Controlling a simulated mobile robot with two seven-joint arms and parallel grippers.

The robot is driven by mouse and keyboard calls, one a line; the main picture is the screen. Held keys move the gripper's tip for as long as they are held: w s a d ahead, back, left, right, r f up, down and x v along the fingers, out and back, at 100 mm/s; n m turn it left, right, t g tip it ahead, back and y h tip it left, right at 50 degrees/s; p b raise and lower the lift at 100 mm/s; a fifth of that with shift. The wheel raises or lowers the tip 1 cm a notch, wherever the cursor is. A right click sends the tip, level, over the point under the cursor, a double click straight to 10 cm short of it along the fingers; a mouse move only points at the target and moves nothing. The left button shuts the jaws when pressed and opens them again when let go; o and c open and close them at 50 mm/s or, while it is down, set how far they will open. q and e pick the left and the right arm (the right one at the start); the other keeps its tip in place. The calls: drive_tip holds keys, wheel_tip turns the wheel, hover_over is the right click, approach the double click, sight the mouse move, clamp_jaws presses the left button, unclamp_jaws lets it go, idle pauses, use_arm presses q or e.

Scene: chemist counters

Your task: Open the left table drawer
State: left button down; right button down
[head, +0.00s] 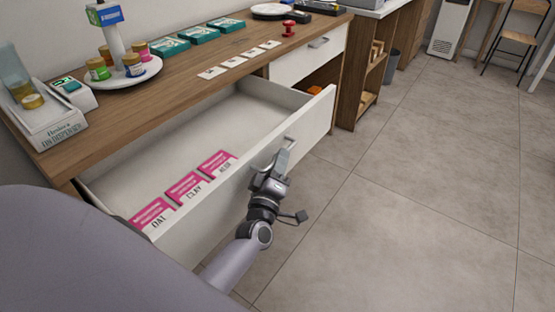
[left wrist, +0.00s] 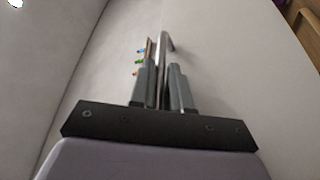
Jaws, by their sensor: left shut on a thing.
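The left table drawer (head: 270,106) is pulled far out of the wooden table, and its pale inside shows in the head view. Several pink and white packets (head: 184,187) lie in it along the front panel. My left gripper (head: 278,163) is at the outer side of the drawer front, shut on the metal drawer handle (head: 289,144). In the left wrist view the two fingers (left wrist: 165,78) close around the handle bar (left wrist: 164,45), beside the pale drawer front (left wrist: 235,70). My right gripper is not in view.
The tabletop (head: 200,67) holds a round white stand with jars (head: 128,72), a white dispenser (head: 50,118), teal boxes (head: 170,47), white cards and a red stamp (head: 288,27). A second drawer (head: 310,55) to the right is shut. The tiled floor (head: 420,190) at right is clear.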

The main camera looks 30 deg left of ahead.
use_arm(q)
drive_tip(key=shift+d, duration=0.2)
idle(0.3)
drive_tip(key=c, duration=1.2)
unclamp_jaws()
drive_tip(key=shift+o, duration=0.2)
drive_tip(key=v, duration=0.7)
drive_tip(key=shift+s+d, duration=0.1)
